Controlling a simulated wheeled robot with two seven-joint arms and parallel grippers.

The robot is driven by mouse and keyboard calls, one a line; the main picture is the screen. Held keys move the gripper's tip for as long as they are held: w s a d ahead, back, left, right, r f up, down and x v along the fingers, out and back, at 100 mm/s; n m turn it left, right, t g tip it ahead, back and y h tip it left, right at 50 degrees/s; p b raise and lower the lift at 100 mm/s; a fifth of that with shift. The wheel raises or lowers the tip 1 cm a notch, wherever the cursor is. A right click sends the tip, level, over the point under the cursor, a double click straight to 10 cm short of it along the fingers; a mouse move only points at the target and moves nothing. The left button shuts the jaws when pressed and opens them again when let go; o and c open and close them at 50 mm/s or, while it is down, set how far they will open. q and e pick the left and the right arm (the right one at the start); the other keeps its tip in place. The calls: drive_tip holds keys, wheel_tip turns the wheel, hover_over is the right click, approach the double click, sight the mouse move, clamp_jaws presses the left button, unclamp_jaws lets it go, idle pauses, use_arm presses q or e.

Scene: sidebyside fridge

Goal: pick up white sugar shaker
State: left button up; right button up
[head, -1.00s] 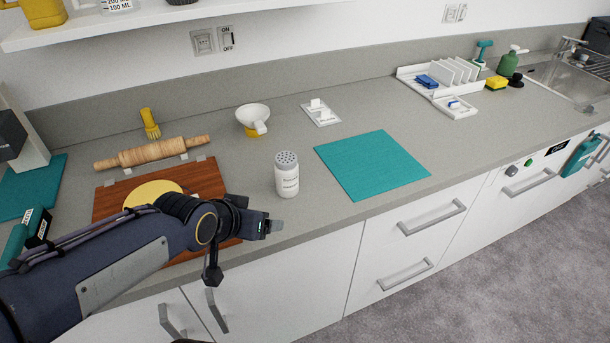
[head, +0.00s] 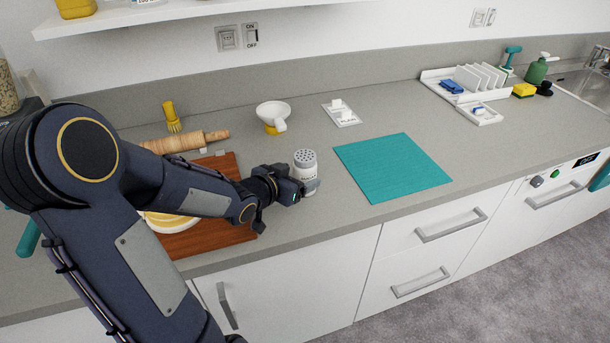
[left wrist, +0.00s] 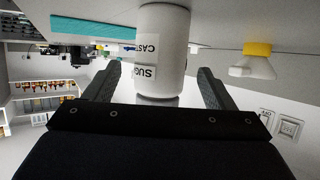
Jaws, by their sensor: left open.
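The white sugar shaker (head: 305,161) stands upright on the grey counter, its perforated grey top showing. My left gripper (head: 308,187) is at the shaker's front, low on its body, and hides part of it in the head view. In the left wrist view, the picture is upside down and the shaker (left wrist: 162,50) with its printed label stands between the two open fingers of my left gripper (left wrist: 160,88). Gaps show between the shaker and both fingers. My right gripper is not in view.
A teal mat (head: 391,167) lies right of the shaker. Behind it are a white and yellow funnel-like cup (head: 273,115) and a small white plate with knobs (head: 341,113). A wooden board (head: 215,236) and rolling pin (head: 187,141) are at left.

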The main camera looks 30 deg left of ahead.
use_arm(q)
drive_tip(key=x, duration=0.4)
drive_tip(key=shift+w+f, duration=0.15)
drive_tip(key=shift+c, duration=0.5)
drive_tip(key=c, duration=0.9)
drive_tip(key=shift+c, duration=0.9)
drive_tip(key=shift+r, duration=0.2)
